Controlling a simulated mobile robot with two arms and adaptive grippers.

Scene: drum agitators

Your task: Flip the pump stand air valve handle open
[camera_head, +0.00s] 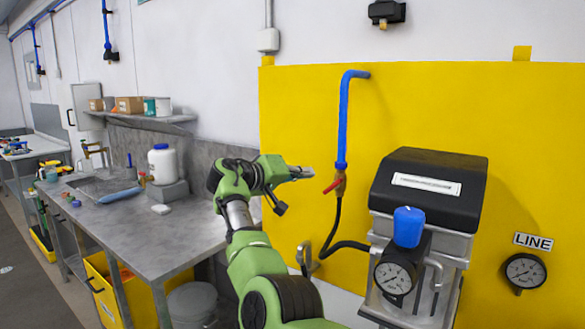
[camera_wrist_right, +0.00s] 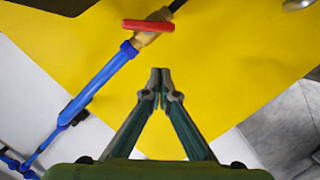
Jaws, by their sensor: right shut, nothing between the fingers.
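The air valve is a brass fitting with a red handle (camera_head: 334,186) at the lower end of a blue pipe (camera_head: 344,120) on the yellow wall panel. In the right wrist view the red handle (camera_wrist_right: 148,25) lies above and left of the fingertips. My right gripper (camera_head: 311,172) is shut and empty, just left of the valve, with a gap between its tips and the handle. The right wrist view shows its fingertips (camera_wrist_right: 160,76) together. My left gripper is out of view.
The pump stand (camera_head: 425,240) with a black top, blue knob and gauge (camera_head: 395,278) stands right of the valve. A black hose (camera_head: 338,245) hangs below the valve. A grey workbench (camera_head: 150,222) with a white jar (camera_head: 161,163) is at left.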

